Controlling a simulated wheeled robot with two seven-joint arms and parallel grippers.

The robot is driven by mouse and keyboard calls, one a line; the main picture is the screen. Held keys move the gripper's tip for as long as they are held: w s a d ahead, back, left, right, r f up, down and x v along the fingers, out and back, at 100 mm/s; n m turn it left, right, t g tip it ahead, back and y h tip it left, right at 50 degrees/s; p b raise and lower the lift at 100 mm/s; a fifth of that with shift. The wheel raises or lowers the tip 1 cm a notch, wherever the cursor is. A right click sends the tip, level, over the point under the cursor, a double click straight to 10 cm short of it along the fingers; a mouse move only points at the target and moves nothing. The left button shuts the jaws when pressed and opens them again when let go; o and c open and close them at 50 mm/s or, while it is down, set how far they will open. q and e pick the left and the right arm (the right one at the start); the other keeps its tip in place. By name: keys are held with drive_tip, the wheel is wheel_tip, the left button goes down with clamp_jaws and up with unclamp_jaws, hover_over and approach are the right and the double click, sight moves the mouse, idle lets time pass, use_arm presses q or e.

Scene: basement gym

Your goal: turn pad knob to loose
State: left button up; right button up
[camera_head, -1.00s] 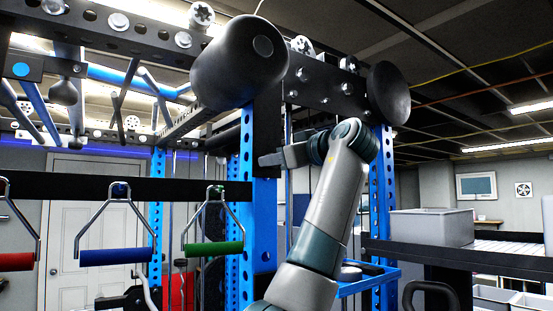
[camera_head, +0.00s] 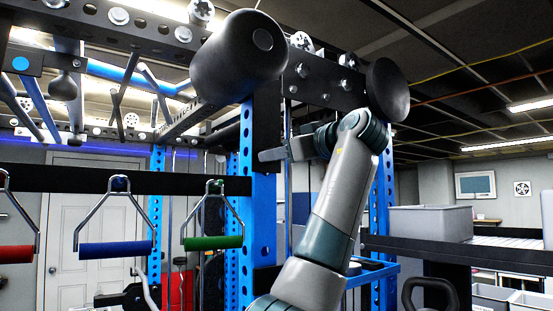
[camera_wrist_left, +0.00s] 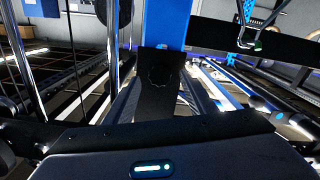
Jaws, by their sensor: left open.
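A thick black roller pad (camera_head: 238,58) sits high on the rack, with a second dark round pad (camera_head: 388,90) to its right. My left gripper (camera_head: 268,155) is below the roller pad, pointing left, beside the blue upright (camera_head: 262,220). In the left wrist view a black plate (camera_wrist_left: 158,100) stands in front of the blue post (camera_wrist_left: 168,22); it bears a faint dark round shape (camera_wrist_left: 160,76) that may be the knob, but I cannot tell its setting. The left gripper is open and holds nothing visible; contact cannot be told. My right gripper is out of view.
Handles with red (camera_head: 16,254), blue (camera_head: 116,250) and green (camera_head: 213,243) grips hang from a dark bar at left. A grey bin (camera_head: 430,223) stands on a shelf at right. Rack beams and bolts crowd the space above my arm.

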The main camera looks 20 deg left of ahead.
use_arm(q)
drive_tip(key=b+v, duration=0.5)
drive_tip(key=v, duration=1)
drive_tip(key=shift+d+f, duration=0.1)
